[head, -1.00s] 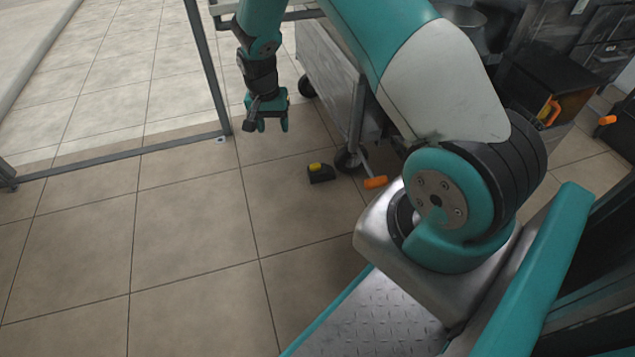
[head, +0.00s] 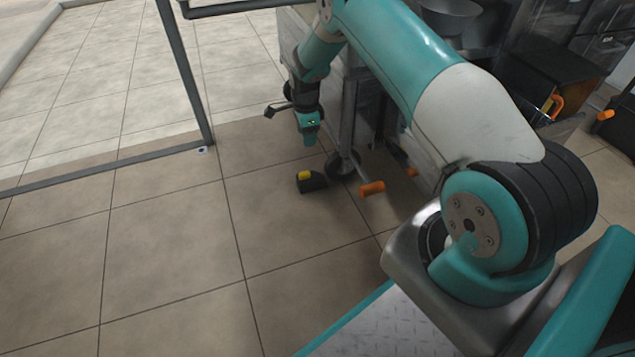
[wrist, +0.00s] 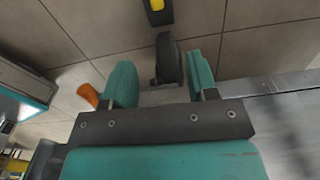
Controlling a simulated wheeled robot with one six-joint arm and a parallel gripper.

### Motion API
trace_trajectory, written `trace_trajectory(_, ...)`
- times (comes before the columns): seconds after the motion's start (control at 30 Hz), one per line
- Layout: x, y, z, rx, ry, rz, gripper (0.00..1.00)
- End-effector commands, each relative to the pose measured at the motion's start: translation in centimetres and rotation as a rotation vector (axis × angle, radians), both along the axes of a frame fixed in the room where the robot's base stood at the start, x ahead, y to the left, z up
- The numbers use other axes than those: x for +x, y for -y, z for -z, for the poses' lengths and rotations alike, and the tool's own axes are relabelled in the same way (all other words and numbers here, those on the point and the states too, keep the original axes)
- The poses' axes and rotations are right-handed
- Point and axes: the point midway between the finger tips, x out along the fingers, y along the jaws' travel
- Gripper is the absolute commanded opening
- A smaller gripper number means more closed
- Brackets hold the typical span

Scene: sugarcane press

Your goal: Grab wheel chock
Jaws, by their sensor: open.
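The wheel chock (head: 312,183), a small black wedge with a yellow top, lies on the tiled floor in the head view, beside the caster wheel (head: 343,164) of a metal cart. In the wrist view the chock (wrist: 157,12) is cut off by the top edge, beyond my fingertips. My gripper (head: 309,137) points down above the floor, a little behind the chock. In the wrist view its teal fingers (wrist: 160,82) are apart and hold nothing. The dark caster wheel (wrist: 168,60) shows between them, below the gripper.
An orange-ended lever (head: 372,188) sticks out low by the caster, right of the chock; its orange end also shows in the wrist view (wrist: 88,95). The metal cart stands close to my arm. A grey frame post (head: 185,75) rises at the left. Floor left and in front is clear.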

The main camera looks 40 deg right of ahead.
Motion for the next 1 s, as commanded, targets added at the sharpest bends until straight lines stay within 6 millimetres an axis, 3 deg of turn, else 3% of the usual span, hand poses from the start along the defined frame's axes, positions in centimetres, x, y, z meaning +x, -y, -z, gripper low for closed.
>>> trace_trajectory(0.03,-0.1,0.0,2.1,0.001,-0.003,-0.001,0.53)
trace_trajectory(0.33,-0.1,0.0,8.7,0.0,-0.002,-0.003,0.53)
trace_trajectory(0.73,-0.2,0.1,11.3,-0.001,0.0,-0.003,0.53)
trace_trajectory(1.0,-0.5,0.4,15.0,-0.001,-0.001,-0.004,0.53)
